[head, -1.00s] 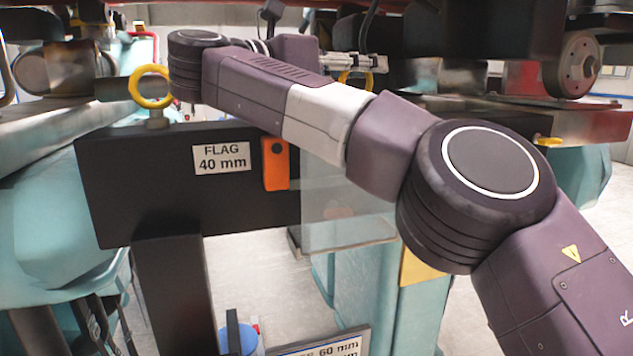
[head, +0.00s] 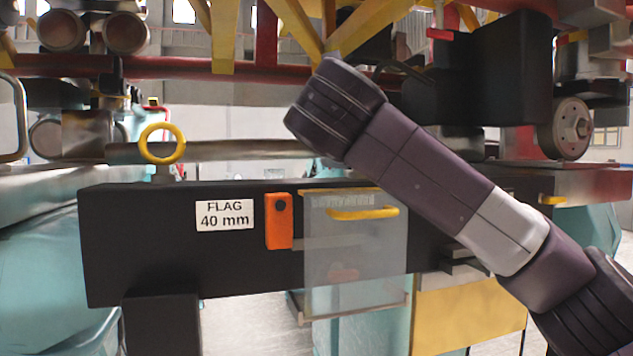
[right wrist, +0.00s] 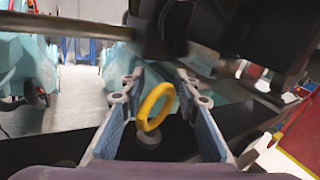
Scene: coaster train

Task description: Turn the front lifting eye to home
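A yellow ring-shaped lifting eye (head: 162,144) stands upright on a metal stem at the left end of the black beam (head: 150,262) in the head view, with no gripper around it. My right arm crosses the head view from the lower right, and its gripper is hidden there. In the right wrist view, my right gripper (right wrist: 160,88) is open, its two padded fingers on either side of a yellow ring (right wrist: 154,107). The ring stands tilted in the picture above a round base, with gaps to both fingers. Which eye this is, I cannot tell for certain. My left gripper is not in view.
The beam carries a "FLAG 40 mm" label (head: 225,215), an orange block (head: 279,221) and a clear panel (head: 355,255) with a yellow handle (head: 363,213). A grey bar (head: 220,150) runs behind the eye. Dark machinery and a wheel (head: 566,129) crowd the upper right.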

